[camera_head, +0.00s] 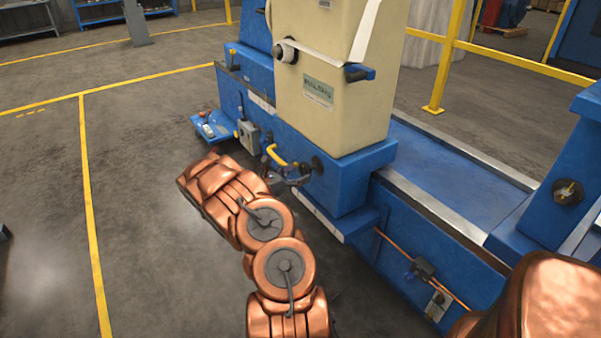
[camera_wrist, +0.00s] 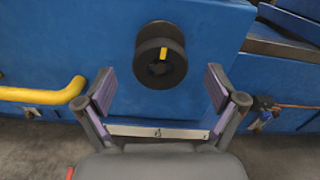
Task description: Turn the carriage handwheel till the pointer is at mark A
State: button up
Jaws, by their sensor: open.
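A dark round handwheel (camera_wrist: 148,74) with a yellow mark on its face sits on the blue carriage front in the wrist view. It also shows as a dark knob (camera_head: 317,164) below the cream housing in the head view. My gripper (camera_wrist: 160,89) is open, with one finger to the left and one to the right of the handwheel's lower part, apart from it and with nothing between them. In the head view my gripper (camera_head: 291,176) is small beside the carriage. A pale strip (camera_wrist: 130,130) with small dark marks lies below the handwheel; I cannot read a letter or make out the pointer.
A yellow handle (camera_wrist: 45,96) sticks out left of the handwheel, close to my left finger. A grey box (camera_head: 248,137) and a small blue shelf (camera_head: 212,128) are left of the carriage. A copper-coloured pipe (camera_head: 397,249) runs along the blue bed.

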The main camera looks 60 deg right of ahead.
jog(key=shift+v, duration=1.25)
jog(key=p+v, duration=0.1)
jog(key=v, duration=0.5)
jog(key=shift+p, duration=0.3)
jog(key=s+a+r+m+y+p, duration=0.25)
jog(key=a+r+p, duration=0.2)
jog(key=r, duration=0.45)
jog(key=s+a+r+m+g+y+p, duration=0.1)
jog(key=s+a+r+m+p, duration=0.3)
jog(key=r, duration=0.5)
jog(key=s+a+r+m+y+p, duration=0.25)
jog(key=a+r, duration=0.35)
jog(key=r, duration=0.3)
jog(key=s+a+r+m+t+y+p, duration=0.1)
jog(key=a+r+p, duration=0.4)
jog(key=a, duration=0.7)
jog(key=s+a+r+m+t+y+p, duration=0.2)
jog(key=s+a+r+t+y+p, duration=0.2)
jog(key=a, duration=0.9)
jog(key=s+a+r+m+t+y+p, duration=0.1)
jog(key=s+a+r+t+y+p, duration=0.2)
jog(key=a, duration=1)
notch_tip(320, 180, up, 3)
jog(key=s+y+p, duration=0.1)
jog(key=s+p, duration=0.1)
jog(key=p, duration=0.1)
jog(key=shift+s+m+y, duration=0.15)
jog(key=shift+m+y, duration=0.15)
jog(key=shift+m, duration=0.1)
